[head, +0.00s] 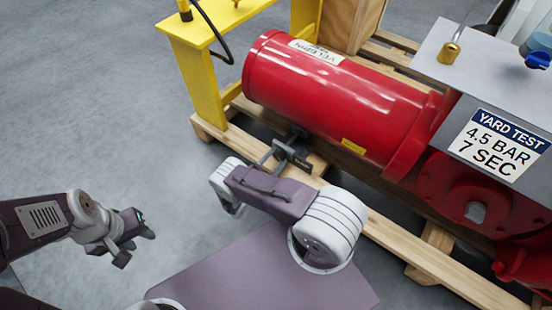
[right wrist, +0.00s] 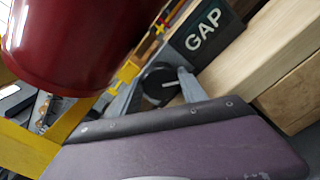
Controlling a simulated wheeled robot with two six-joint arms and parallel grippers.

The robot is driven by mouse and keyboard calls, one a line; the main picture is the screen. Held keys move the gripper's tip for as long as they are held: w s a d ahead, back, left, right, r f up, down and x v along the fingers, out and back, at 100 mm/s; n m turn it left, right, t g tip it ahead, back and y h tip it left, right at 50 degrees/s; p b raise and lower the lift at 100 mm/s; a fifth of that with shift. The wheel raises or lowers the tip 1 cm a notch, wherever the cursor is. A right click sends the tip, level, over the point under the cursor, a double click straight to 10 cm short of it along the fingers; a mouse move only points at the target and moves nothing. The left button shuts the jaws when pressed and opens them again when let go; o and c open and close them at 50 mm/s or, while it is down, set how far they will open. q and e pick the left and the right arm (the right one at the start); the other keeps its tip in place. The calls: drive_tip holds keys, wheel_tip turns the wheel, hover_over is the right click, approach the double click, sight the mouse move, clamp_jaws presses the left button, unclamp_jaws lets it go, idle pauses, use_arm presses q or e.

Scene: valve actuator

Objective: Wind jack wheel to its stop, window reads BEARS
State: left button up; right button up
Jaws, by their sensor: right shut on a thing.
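The jack wheel (right wrist: 158,78) is a dark round knob low beneath the red cylinder (head: 335,95), seen in the right wrist view. My right gripper (right wrist: 160,88) has one finger on each side of the wheel and is shut on it. In the head view my right gripper (head: 291,152) is at the cylinder's lower side, and the wheel cannot be made out clearly there. The window (right wrist: 203,30) beside the wheel reads GAP in white on a dark ground. My left gripper (head: 135,243) is open and empty, over the floor at the left.
The cylinder lies on a wooden pallet (head: 385,232) with a yellow frame (head: 205,85) at its left end. A grey box with a sign (head: 497,144) reading YARD TEST, 4.5 BAR, 7 SEC is at the right. Floor (head: 80,110) at the left is clear.

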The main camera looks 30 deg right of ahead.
drive_tip(key=o, duration=1.4)
drive_tip(key=shift+c, duration=0.2)
drive_tip(key=p+v, duration=0.2)
drive_tip(key=v, duration=0.7)
drive_tip(key=shift+a, duration=0.1)
